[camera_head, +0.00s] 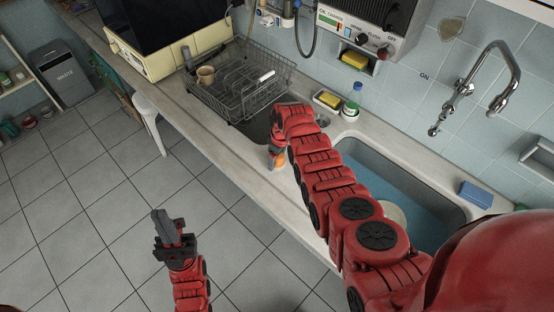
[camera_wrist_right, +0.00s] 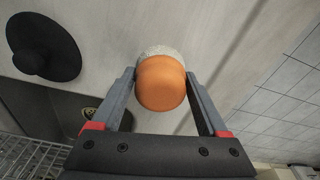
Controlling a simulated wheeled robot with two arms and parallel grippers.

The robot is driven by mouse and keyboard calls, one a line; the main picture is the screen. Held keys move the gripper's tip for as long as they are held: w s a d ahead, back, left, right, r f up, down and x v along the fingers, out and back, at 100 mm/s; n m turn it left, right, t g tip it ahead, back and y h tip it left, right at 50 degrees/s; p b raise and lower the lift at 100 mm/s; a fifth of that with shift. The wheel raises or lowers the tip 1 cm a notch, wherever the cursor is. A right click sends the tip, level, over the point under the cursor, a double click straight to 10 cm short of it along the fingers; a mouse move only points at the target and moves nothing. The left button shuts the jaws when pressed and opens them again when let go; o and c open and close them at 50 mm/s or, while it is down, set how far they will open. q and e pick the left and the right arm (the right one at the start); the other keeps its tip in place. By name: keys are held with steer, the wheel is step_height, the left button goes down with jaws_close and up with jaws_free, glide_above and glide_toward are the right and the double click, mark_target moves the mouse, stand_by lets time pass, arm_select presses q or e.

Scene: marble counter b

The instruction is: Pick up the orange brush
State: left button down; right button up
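The orange brush (camera_head: 279,159) stands near the front edge of the counter, left of the large sink, partly hidden by my right arm in the head view. In the right wrist view its rounded orange body (camera_wrist_right: 161,83) with a pale grey part behind it lies between the fingertips of my right gripper (camera_wrist_right: 161,78). The fingers are spread, one on each side of it; whether they touch it I cannot tell. My left gripper (camera_head: 171,228) is over the floor at lower left, away from the counter, with nothing seen in it.
A wire dish rack (camera_head: 245,85) with a cup (camera_head: 205,75) stands left of the brush. The blue-grey sink (camera_head: 435,195) lies right, partly behind my arm. A bottle (camera_head: 353,100) and a sponge tray (camera_head: 327,100) are at the back. A black disc (camera_wrist_right: 43,45) shows in the wrist view.

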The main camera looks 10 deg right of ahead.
steer(key=c, duration=1)
steer(key=shift+r, duration=0.15)
step_height(320, 180, up, 9)
steer(key=b, duration=0.3)
steer(key=shift+b, duration=0.35)
steer(key=shift+r, duration=0.35)
